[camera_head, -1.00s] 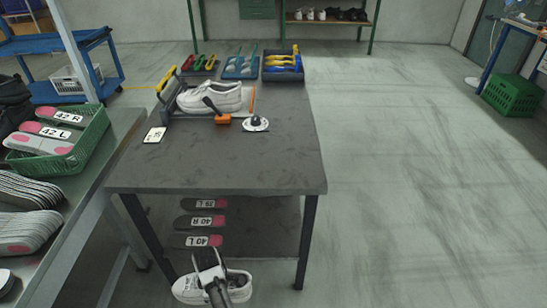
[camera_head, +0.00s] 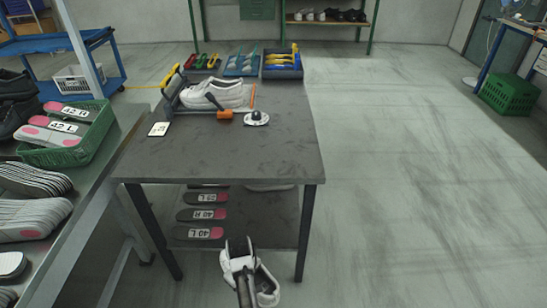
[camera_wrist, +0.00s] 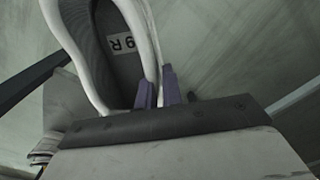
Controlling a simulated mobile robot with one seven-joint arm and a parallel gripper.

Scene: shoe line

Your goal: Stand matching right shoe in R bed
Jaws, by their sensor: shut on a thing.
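My gripper (camera_head: 240,262) is low in front of the table's front edge, shut on a white shoe (camera_head: 268,292). In the wrist view the fingers pinch the rim of the shoe (camera_wrist: 72,40). A label inside it (camera_wrist: 124,43) shows an R and a partly visible number that looks like 9. On the table's far left stands a grey fixture (camera_head: 172,88) with a yellow part. At least one white shoe (camera_head: 212,97) sits in it. The markings of its beds cannot be read, and the shoe hides much of it.
The grey table (camera_head: 230,155) has a clear front half. An orange-headed hammer (camera_head: 224,115), a round white piece with a black knob (camera_head: 256,119) and a white card (camera_head: 159,129) lie near the fixture. Labelled insoles (camera_head: 203,214) lie on the lower shelf. The floor at right is free.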

